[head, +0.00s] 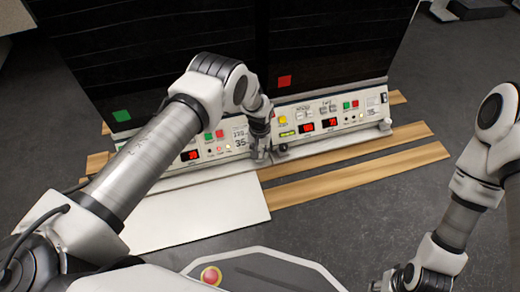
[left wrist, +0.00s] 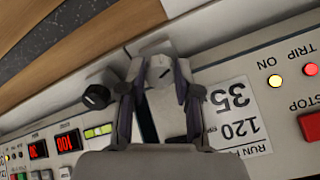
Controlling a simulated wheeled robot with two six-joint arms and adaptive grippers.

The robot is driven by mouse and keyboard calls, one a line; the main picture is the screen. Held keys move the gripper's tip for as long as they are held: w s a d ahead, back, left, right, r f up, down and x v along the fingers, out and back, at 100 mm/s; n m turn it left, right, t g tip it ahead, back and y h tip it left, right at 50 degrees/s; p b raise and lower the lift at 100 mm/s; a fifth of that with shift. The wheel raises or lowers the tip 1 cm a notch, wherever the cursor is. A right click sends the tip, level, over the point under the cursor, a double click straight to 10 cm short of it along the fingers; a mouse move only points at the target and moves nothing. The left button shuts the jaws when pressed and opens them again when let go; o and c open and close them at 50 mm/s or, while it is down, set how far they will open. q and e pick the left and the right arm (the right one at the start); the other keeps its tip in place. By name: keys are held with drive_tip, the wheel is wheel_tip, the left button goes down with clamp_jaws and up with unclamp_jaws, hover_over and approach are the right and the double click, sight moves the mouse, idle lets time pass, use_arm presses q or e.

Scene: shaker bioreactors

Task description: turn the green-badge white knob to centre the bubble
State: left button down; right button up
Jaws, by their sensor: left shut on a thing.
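The green badge (head: 121,115) marks the left shaker, whose front panel (head: 215,150) carries red displays and buttons. My left gripper (head: 261,155) is at the right end of this panel, low down. In the left wrist view, the gripper (left wrist: 158,88) has its two dark fingers on either side of a white knob (left wrist: 160,73) and is shut on it. The knob has a short dark mark on its face. In the head view the gripper hides the knob. I cannot make out the left shaker's bubble.
The right shaker has a red badge (head: 284,81), a yellow-green vial (left wrist: 98,131) and a dark knob (left wrist: 96,96) close beside my left gripper. A white board (head: 200,215) and wooden strips (head: 355,173) lie in front. Grey floor is clear towards the right.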

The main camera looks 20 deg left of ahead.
use_arm(q)
drive_tip(key=shift+a+m, duration=0.1)
drive_tip(key=shift+m, duration=2.2)
drive_tip(key=c, duration=1.1)
unclamp_jaws()
